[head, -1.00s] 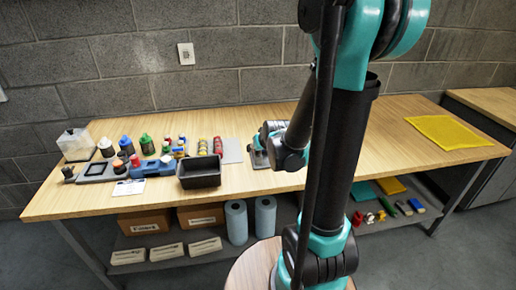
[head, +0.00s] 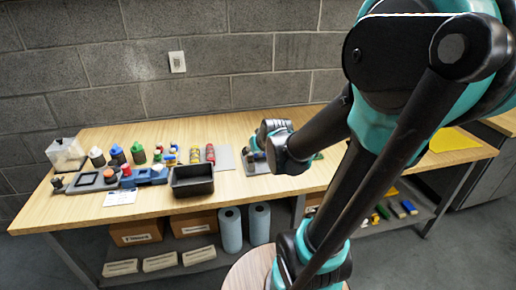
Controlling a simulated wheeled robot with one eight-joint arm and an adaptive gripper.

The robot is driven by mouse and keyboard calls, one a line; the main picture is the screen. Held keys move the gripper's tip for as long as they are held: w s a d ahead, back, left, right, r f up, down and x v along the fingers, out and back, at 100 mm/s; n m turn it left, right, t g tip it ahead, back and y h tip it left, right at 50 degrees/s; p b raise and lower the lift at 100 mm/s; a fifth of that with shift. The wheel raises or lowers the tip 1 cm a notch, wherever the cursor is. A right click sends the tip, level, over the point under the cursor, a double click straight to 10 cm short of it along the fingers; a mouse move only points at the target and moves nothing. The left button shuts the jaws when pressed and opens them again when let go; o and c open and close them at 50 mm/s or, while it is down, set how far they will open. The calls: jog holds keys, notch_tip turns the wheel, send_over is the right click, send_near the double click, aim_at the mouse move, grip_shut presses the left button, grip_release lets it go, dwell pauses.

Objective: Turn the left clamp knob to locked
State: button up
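The wooden workbench (head: 330,125) stands against the wall. A grey fixture plate (head: 256,167) lies on it at the middle, with a small metallic part on top. I cannot make out a clamp knob or its position; my arm covers part of this area. The end of my arm, dark with a teal part, is over the right side of the plate. My gripper's fingers cannot be told apart here, so whether it is open or shut does not show.
A black bin (head: 192,181) stands left of the plate. Further left are several bottles, a blue-grey device (head: 95,181), a white card (head: 120,198) and a clear container (head: 66,153). A yellow mat (head: 452,140) lies at the right. Boxes and blue rolls (head: 231,228) are on the lower shelf.

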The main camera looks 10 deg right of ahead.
jog(key=shift+v, duration=2.55)
